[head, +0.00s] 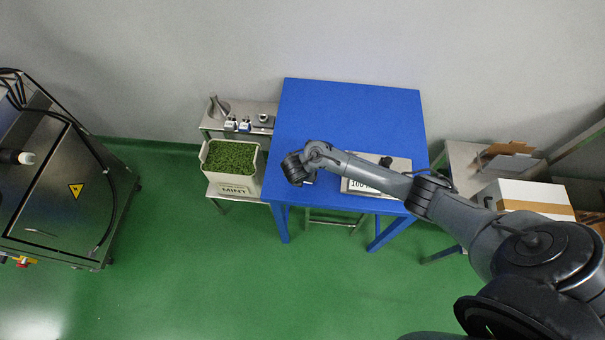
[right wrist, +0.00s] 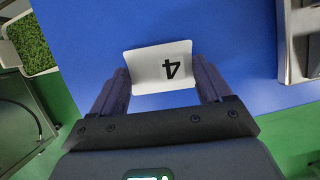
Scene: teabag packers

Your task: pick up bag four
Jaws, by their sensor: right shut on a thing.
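Bag four is a small white packet (right wrist: 150,64) marked with a black "4", seen upside down in the right wrist view. My right gripper (right wrist: 161,76) has one finger at each side edge of it and is shut on it. Blue tabletop (right wrist: 95,30) shows behind the bag; I cannot tell whether the bag touches it. In the head view my right arm reaches in from the right, and the wrist is over the front left of the blue table (head: 350,110). There the arm hides the bag. My left gripper is not in view.
A scale (head: 402,163) with a label stands on the table, partly behind my right arm. A mint bin (head: 235,188) and a small shelf (head: 240,108) stand left of the table. Cardboard boxes (head: 511,155) are at the right. The table's back is clear.

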